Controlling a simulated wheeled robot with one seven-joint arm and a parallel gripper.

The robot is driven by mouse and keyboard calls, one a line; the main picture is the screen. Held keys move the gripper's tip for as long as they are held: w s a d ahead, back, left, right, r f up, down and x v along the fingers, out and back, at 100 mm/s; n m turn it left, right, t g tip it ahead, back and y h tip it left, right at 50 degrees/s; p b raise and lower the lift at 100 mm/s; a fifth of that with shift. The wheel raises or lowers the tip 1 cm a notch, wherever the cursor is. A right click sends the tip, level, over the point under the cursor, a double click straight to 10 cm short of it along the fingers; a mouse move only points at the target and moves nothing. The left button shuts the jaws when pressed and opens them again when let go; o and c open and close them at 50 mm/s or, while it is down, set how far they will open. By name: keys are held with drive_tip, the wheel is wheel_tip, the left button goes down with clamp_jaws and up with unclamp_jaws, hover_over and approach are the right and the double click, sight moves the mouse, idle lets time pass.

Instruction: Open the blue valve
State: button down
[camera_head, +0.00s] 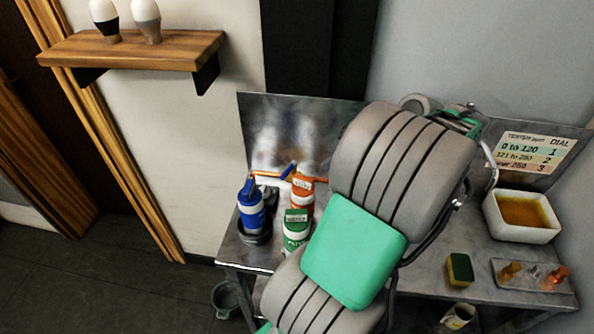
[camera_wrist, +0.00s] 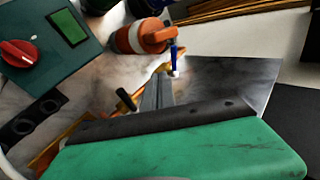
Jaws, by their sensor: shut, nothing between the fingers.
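The blue valve handle (camera_wrist: 174,56) shows in the wrist view as a thin upright bar by the orange pipe, just beyond my fingertips. In the head view a small blue handle (camera_head: 288,171) sits at the copper-orange pipe (camera_head: 268,174) against the metal back panel. My gripper (camera_wrist: 164,80) shows in the wrist view with its grey fingers together and empty, pointing toward the blue handle. I cannot tell whether the fingertips touch it. In the head view my arm hides the gripper.
A blue bottle (camera_head: 250,208), an orange bottle (camera_head: 301,191) and a green-labelled bottle (camera_head: 296,226) stand near the pipe. A teal box with a red knob (camera_wrist: 18,53) and a black handle (camera_wrist: 126,100) lie left in the wrist view. A sponge (camera_head: 460,269) and white bowl (camera_head: 521,216) are at right.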

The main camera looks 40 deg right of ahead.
sight(288, 170)
drive_tip(key=w+a+r+x, duration=0.1)
drive_tip(key=x, duration=1)
drive_tip(key=shift+w+r, duration=0.3)
drive_tip(key=shift+w, duration=0.05)
drive_tip(key=shift+d, duration=0.15)
